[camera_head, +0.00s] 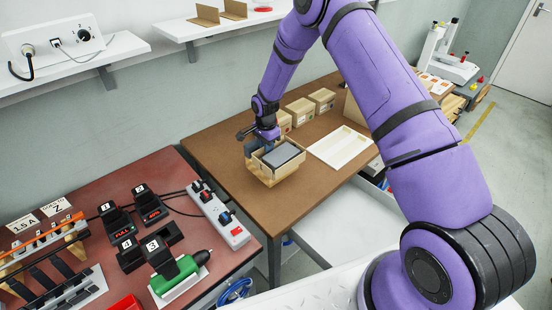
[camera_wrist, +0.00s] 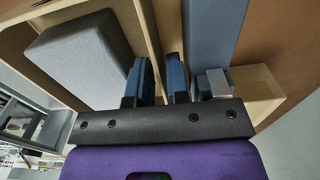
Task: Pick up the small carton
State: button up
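Small tan cartons stand in a row at the back of the brown table in the head view: one (camera_head: 300,111) in the middle, one (camera_head: 322,99) to its right, and one partly hidden behind my arm. An open, light wooden box (camera_head: 268,178) nearer the front holds a dark grey block (camera_head: 283,154). My gripper (camera_head: 256,148) is down at this box's back left side. In the wrist view, its blue fingers (camera_wrist: 160,78) are close together, with the box's thin wall running up to the gap between them. The grey block (camera_wrist: 82,62) lies left of the fingers. Whether they press on the wall is unclear.
A shallow white tray (camera_head: 341,148) lies right of the box. The red table (camera_head: 120,260) at left holds chargers, a power strip (camera_head: 220,217) and a green screwdriver (camera_head: 180,270). Wall shelves (camera_head: 215,25) hang behind. The table's front left is clear.

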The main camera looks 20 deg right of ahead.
grip_shut()
jog(key=shift+r, duration=0.1)
